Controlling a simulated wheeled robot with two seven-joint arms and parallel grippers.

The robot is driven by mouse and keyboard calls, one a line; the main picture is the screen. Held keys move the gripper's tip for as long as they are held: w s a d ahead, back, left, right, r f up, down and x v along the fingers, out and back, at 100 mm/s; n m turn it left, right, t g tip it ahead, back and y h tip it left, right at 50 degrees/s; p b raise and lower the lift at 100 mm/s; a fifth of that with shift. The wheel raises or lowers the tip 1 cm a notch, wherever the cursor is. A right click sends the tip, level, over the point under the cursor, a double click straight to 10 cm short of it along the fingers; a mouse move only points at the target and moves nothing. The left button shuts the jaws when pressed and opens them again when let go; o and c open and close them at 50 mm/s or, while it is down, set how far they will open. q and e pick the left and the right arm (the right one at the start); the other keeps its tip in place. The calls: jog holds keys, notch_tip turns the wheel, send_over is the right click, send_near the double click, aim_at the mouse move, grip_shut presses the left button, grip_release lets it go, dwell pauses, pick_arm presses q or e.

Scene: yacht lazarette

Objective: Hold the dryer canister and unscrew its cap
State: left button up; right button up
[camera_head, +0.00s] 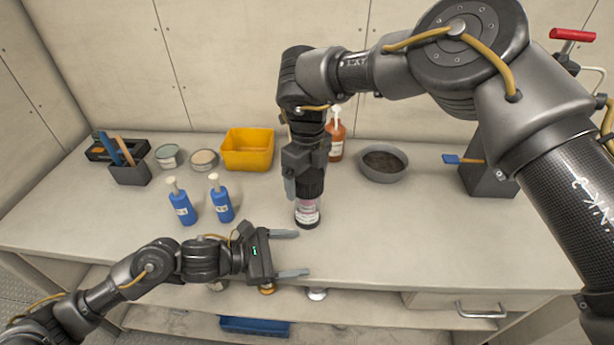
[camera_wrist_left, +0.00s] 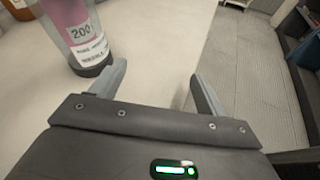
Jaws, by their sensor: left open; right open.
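The dryer canister (camera_head: 307,213) stands upright on the bench, a clear cylinder with pink contents, a white label and a dark base. Its lower part also shows in the left wrist view (camera_wrist_left: 84,38), beyond the left-hand fingertip and not between the fingers. My right gripper (camera_head: 303,182) points down over the canister's top; it is open, and it and its arm hide most of the cap. I cannot tell whether its fingers touch the cap. My left gripper (camera_head: 290,253) is open and empty near the bench's front edge, below the canister in the head view.
Two blue bottles (camera_head: 181,205) (camera_head: 221,200) stand left of the canister. Behind are a yellow bin (camera_head: 247,149), an orange pump bottle (camera_head: 336,140) and a grey bowl (camera_head: 384,164). A dark box (camera_head: 487,177) stands at right. Bench between bowl and front edge is clear.

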aim_at(296, 214)
pick_arm(q)
jog(key=w+a+n+t, duration=0.1)
jog(key=w+a, duration=0.1)
jog(key=w+a+r+n+t, duration=0.1)
jog(key=w+a, duration=0.1)
jog(key=w, duration=0.1)
jog(key=w+a+n+y, duration=0.1)
jog(key=w+a+n, duration=0.1)
jog(key=shift+w+a+r+t, duration=0.2)
jog(key=shift+r+t, duration=0.05)
jog(key=shift+t, duration=0.15)
jog(key=shift+x, duration=5.05)
jog(key=c, duration=0.8)
pick_arm(e)
jog(key=c, duration=0.9)
pick_arm(q)
jog(key=o, duration=0.3)
pick_arm(e)
jog(key=shift+c, duration=0.9)
pick_arm(q)
jog(key=c, duration=0.8)
